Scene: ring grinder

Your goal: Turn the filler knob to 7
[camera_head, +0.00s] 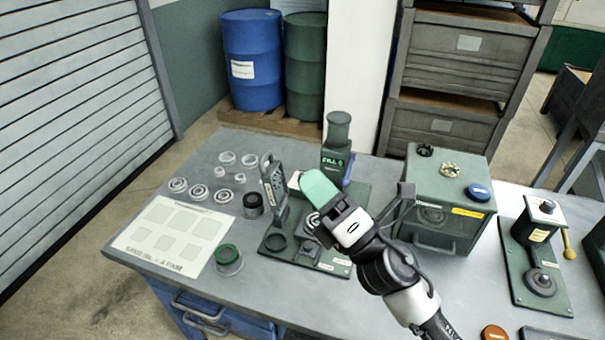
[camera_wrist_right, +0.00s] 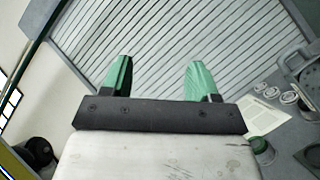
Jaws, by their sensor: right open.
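The green filler (camera_head: 337,160) stands upright at the back of a green base plate (camera_head: 357,196) on the bench. Its front label reads "FILL" with a character too small to read surely. A round dark green knob-like top (camera_head: 338,122) caps it. My right gripper (camera_head: 318,188) is in front of the filler and slightly left of it, apart from the top. Its green fingers also show in the right wrist view (camera_wrist_right: 160,80), spread with nothing between them. The gripper hides part of the base plate. My left gripper is out of view.
A hinged perforated plate (camera_head: 273,185) stands left of my gripper. A green box (camera_head: 440,195) stands to the right, a lever press (camera_head: 540,250) beyond it. Several rings (camera_head: 200,192) and a marked white sheet (camera_head: 173,235) lie on the left. The bench's front left corner is clear.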

